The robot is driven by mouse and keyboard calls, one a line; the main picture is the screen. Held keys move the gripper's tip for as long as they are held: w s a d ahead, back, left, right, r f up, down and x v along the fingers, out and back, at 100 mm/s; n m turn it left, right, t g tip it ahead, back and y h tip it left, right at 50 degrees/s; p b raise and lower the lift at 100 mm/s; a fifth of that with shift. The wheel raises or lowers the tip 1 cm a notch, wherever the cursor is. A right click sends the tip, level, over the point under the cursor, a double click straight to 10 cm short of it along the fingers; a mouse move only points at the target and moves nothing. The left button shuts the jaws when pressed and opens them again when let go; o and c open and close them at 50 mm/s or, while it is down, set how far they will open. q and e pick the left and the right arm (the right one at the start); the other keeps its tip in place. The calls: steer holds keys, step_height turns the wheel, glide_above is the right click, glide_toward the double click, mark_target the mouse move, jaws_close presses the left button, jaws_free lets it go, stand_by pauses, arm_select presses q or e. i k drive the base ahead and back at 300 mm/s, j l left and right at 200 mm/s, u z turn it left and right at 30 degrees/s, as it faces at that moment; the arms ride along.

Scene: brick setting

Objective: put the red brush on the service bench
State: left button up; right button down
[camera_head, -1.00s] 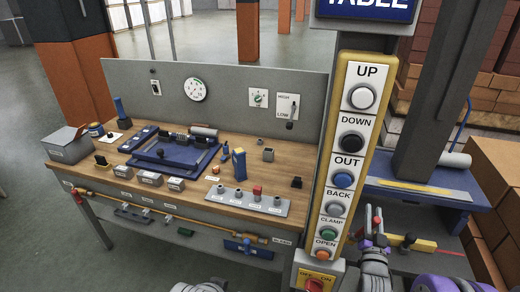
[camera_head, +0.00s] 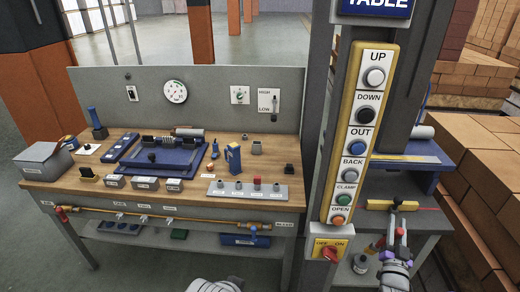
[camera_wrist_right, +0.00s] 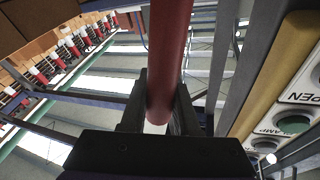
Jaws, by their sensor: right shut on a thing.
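The red brush shows in the right wrist view as a smooth red rod (camera_wrist_right: 170,50), upright between the dark fingers of my right gripper (camera_wrist_right: 160,105), which is shut on it. In the head view my right gripper (camera_head: 399,228) is at the lower right, right of the button panel, well away from the bench. A small dark red patch shows beside it; I cannot tell if it is the brush. The service bench (camera_head: 225,150) has a wooden top and stands at the left.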

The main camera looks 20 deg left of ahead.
mark_target(281, 155)
steer(key=k+j, duration=0.15)
steer(key=j, duration=0.15)
steer(key=k+j+z, duration=0.1)
steer(key=j+u, duration=0.35)
steer(key=j, duration=0.15)
steer(key=j+u, duration=0.4)
steer(key=i+j+u, duration=0.3)
steer(key=i, duration=0.45)
steer(key=i+l+z, duration=0.15)
steer(key=l, duration=0.15)
steer(key=i+l+z, duration=0.1)
steer(key=l, duration=0.45)
steer(key=i+l, duration=0.1)
steer(key=l, duration=0.35)
steer(key=i+l+u, duration=0.15)
steer(key=i+u, duration=0.2)
steer(key=i, duration=0.2)
